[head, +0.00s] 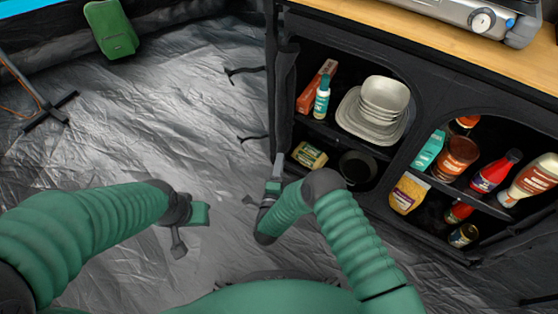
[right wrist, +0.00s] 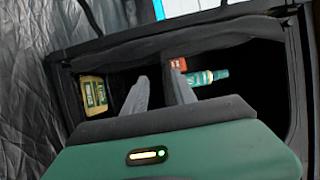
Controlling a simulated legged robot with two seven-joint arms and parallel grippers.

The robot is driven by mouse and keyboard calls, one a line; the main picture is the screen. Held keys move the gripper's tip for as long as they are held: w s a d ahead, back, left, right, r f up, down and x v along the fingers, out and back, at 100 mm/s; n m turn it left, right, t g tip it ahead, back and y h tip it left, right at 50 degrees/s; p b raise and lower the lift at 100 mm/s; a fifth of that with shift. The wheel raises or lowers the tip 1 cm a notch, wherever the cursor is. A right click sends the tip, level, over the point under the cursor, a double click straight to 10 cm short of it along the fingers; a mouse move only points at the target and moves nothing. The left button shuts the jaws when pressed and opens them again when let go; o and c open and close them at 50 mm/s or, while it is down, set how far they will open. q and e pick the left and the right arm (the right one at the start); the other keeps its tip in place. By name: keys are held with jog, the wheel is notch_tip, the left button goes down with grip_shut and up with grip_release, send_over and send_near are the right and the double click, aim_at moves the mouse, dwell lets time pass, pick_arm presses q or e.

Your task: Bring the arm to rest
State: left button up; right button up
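My right arm (head: 352,240) is green and bends at a dark elbow in front of the cabinet. My right gripper (head: 265,183) is left of the cabinet's open side. In the right wrist view, its two grey fingers (right wrist: 159,88) stand apart with nothing between them, so it is open and empty. My left arm (head: 90,225) reaches in from the left. My left gripper (head: 183,228) hangs over the grey floor, holding nothing that I can see. Its finger gap is not clear.
A black fabric cabinet (head: 420,90) with a wooden top (head: 450,40) stands at right. Its shelves hold stacked bowls (head: 384,98), bottles and packets (head: 410,192). A green bag (head: 111,28) lies at the back left. The grey floor (head: 170,100) between is mostly clear.

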jog(key=shift+s, duration=0.5)
jog(key=w+a+r+n+g+y, duration=0.2)
jog(key=w+r+n+y, duration=0.25)
jog(key=r+n, duration=0.2)
jog(key=s+d+r+n+g+y, duration=0.1)
jog(key=s+d+r+n+g, duration=0.25)
jog(key=n, duration=0.25)
jog(key=s+d+r+n+g+h+p, duration=0.1)
jog(key=s+d+r+n+g, duration=0.3)
jog(key=s+d, duration=0.6)
jog(key=s+d+r+n+g+h, duration=0.15)
jog(key=s+d+n+g, duration=0.35)
jog(key=s, duration=1)
notch_tip(320, 180, up, 38)
jog(key=d+m+p, duration=0.1)
jog(key=p, duration=3.7)
jog(key=shift+d+r, duration=0.15)
jog(key=shift+r, duration=0.1)
